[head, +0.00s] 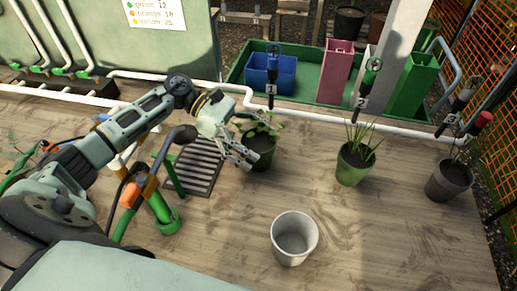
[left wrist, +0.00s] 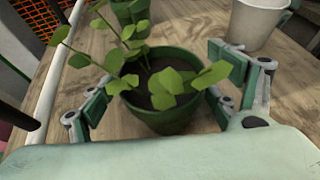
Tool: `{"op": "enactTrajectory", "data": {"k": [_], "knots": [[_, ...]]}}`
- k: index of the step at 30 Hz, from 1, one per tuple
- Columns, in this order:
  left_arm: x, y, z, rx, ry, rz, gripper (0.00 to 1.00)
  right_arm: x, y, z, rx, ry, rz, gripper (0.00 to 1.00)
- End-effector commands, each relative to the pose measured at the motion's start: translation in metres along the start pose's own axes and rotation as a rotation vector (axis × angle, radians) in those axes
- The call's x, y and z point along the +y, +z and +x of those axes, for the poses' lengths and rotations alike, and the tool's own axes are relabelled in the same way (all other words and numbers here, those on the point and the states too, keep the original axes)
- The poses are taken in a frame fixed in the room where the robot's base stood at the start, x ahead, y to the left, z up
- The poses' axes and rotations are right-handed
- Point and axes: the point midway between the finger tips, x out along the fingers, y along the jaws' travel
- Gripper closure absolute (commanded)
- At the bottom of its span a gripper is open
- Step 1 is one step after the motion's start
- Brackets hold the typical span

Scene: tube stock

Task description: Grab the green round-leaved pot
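The green round-leaved pot (head: 262,157) stands upright on the wooden bench, left of the grassy plant in the head view. In the left wrist view the dark green pot (left wrist: 166,120) shows with dark soil and broad rounded leaves. My left gripper (head: 244,142) is at the pot's left side in the head view, partly covering it. In the left wrist view its fingers (left wrist: 165,98) are spread on either side of the pot, with nothing gripped. I cannot tell whether a finger touches the pot. My right gripper is not in view.
A green pot with grassy leaves (head: 354,167) and a dark grey pot (head: 449,180) stand to the right. An empty white pot (head: 294,239) stands in front. A slatted grate (head: 195,166) lies left of the pot. A white pipe (head: 330,120) runs behind the plants.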

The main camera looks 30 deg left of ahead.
Motion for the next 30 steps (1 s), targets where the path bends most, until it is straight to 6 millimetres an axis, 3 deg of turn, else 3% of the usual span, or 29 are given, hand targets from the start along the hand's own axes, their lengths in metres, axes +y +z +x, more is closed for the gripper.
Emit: {"op": "enactTrajectory", "data": {"k": [16, 25, 30], "knots": [[0.000, 0.000, -0.001, 0.000, 0.001, 0.000, 0.69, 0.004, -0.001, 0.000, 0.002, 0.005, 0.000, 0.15], [0.001, 0.003, -0.002, -0.001, 0.002, 0.001, 0.69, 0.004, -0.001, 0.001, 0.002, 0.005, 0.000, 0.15], [0.001, 0.014, -0.006, -0.001, 0.002, 0.005, 0.69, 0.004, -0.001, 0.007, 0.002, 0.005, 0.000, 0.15]]}}
